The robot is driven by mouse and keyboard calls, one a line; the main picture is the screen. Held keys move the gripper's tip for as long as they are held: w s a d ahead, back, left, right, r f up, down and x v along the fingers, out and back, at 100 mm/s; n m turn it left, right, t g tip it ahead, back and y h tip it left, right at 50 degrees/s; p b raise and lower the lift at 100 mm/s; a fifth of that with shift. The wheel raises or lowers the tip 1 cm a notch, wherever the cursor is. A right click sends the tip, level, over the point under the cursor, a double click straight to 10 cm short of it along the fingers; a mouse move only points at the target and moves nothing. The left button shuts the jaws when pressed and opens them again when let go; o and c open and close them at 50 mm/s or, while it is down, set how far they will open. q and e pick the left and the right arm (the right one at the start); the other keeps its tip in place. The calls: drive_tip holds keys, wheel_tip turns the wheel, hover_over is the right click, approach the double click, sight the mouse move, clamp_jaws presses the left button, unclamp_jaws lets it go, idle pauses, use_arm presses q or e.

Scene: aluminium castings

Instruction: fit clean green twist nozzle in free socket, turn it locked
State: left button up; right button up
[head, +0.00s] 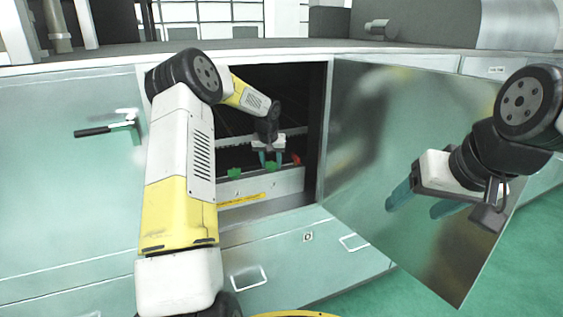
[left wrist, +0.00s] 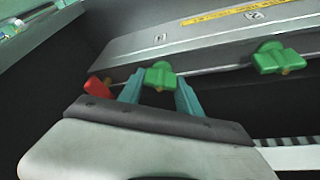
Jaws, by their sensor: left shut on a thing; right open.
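My left gripper (head: 268,158) is inside the open cabinet, its teal fingers shut on a green twist nozzle (head: 271,167). In the left wrist view the held nozzle (left wrist: 160,76) is between the fingertips, right against the lower edge of the grey bar (left wrist: 210,48). I cannot tell whether it is seated in a socket. A second green nozzle (left wrist: 281,58) is on the bar to the right; in the head view it (head: 234,172) is left of the gripper. A red piece (left wrist: 98,87) is just left of the fingers. My right gripper (head: 425,203) is open and empty outside the cabinet.
The bar carries a yellow label strip (head: 241,199) and number plates. The cabinet door (head: 400,160) stands open at the right, behind my right gripper. The opening's frame (head: 322,130) borders my left arm's space. A black-handled lever (head: 100,130) is on the left panel.

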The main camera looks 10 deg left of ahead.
use_arm(q)
drive_tip(key=shift+n, duration=0.4)
drive_tip(key=n+y, duration=0.1)
drive_tip(key=n, duration=0.1)
drive_tip(key=shift+d+n, duration=0.15)
drive_tip(key=shift+n, duration=0.25)
drive_tip(key=shift+a+n+g+y, duration=0.25)
drive_tip(key=shift+n+g+y, duration=0.3)
drive_tip(key=shift+n, duration=0.65)
drive_tip(key=o, duration=1.4)
